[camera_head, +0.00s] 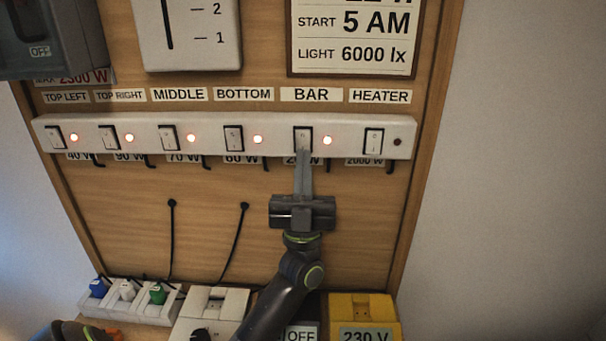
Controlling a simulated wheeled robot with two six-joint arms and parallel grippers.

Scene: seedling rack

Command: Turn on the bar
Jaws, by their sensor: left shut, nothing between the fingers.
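A white switch strip (215,137) runs across the wooden board, with a row of rocker switches under labels. The BAR switch (303,138) is under the "BAR" label (310,94), and the red lamp (327,140) to its right is lit. My left gripper (303,154) points up at the BAR switch, shut and empty. Its fingertips overlap the switch's lower edge; whether they touch it I cannot tell. The wattage label below BAR is partly hidden by the fingers. My right gripper is not clearly in view.
The HEATER switch (373,141) is right of BAR, its lamp (397,142) dark. Lamps by the other switches are lit.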

